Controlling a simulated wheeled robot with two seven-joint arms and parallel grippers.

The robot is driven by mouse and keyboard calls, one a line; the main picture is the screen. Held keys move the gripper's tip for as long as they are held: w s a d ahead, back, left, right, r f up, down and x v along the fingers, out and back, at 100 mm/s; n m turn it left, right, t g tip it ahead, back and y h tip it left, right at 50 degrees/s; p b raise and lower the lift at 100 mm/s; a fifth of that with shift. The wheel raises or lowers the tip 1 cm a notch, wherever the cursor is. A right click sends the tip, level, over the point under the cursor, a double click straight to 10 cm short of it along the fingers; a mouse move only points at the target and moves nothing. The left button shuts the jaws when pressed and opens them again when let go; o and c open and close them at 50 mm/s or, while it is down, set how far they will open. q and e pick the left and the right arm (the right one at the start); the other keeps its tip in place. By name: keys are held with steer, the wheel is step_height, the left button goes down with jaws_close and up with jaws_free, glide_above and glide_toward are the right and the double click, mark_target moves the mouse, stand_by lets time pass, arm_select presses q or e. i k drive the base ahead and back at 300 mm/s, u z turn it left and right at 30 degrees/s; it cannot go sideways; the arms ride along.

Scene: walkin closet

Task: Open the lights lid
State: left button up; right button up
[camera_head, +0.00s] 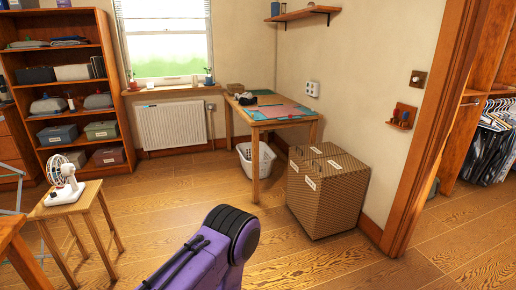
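A brown woven hamper box (334,208) stands on the wood floor right of centre, against the wall. Its top appears divided into lid sections, all of which look shut and flat. Small white labels sit on the top and on the left face; their writing is too small to read, so I cannot tell which lid is the lights one. A purple arm part of mine with a black rounded joint comes in from the bottom edge, left of the hamper and apart from it in the picture. Neither gripper is in view.
A wooden table (309,121) with a white basket (267,163) under it stands behind the hamper. A door frame (430,150) is close at right. A stool (90,205) with a fan (66,180) is at left. Floor in front of the hamper is clear.

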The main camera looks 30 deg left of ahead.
mark_target(321, 150)
steer(key=u, duration=0.55)
steer(key=i, duration=2.85)
steer(key=z, duration=0.45)
steer(key=i, duration=0.75)
steer(key=z, duration=0.05)
